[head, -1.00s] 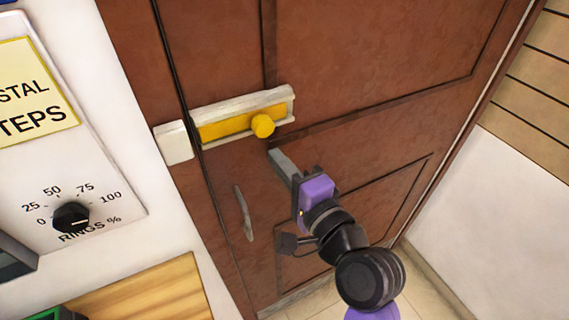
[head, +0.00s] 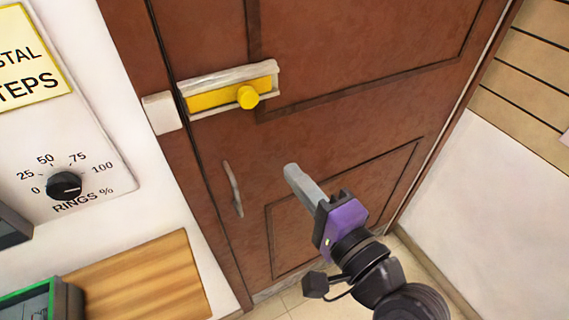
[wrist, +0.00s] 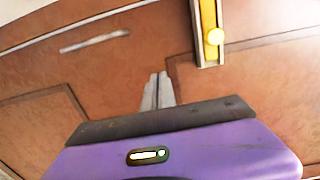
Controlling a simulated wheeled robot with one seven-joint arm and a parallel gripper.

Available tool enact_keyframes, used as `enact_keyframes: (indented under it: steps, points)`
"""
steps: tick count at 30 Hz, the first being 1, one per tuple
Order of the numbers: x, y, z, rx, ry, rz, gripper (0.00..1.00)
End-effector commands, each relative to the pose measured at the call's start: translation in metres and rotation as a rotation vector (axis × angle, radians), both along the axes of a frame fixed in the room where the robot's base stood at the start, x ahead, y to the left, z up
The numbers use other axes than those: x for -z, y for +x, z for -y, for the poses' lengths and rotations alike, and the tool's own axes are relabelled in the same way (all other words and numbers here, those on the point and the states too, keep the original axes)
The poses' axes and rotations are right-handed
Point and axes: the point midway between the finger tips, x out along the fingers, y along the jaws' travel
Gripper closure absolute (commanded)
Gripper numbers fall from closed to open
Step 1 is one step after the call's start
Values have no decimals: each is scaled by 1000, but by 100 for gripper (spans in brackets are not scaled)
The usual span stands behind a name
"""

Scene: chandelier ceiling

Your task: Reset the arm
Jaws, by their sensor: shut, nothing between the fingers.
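My gripper (head: 291,170) is shut and empty, with its grey fingers together. In the head view it is in front of the brown door, below and to the right of the yellow bolt (head: 215,100) and apart from it. The bolt has a round yellow knob (head: 248,97) and sits in a pale housing on the door. In the wrist view my shut fingers (wrist: 157,80) point at the door, and the yellow knob (wrist: 215,36) is to their upper right.
The brown door (head: 330,60) has a metal handle (head: 233,188) left of my gripper. A white panel with a black dial (head: 64,185) is at the left, above a wooden surface (head: 140,280). A white wall (head: 470,190) stands at the right.

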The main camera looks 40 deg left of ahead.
Motion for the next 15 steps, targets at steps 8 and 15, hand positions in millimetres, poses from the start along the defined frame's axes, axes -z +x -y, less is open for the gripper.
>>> enact_keyframes:
  steps: [8, 15]
  points:
    - [0, -8, 21, 1, 0, 1, 100]
    - [-1, -8, 22, 2, -3, 18, 100]
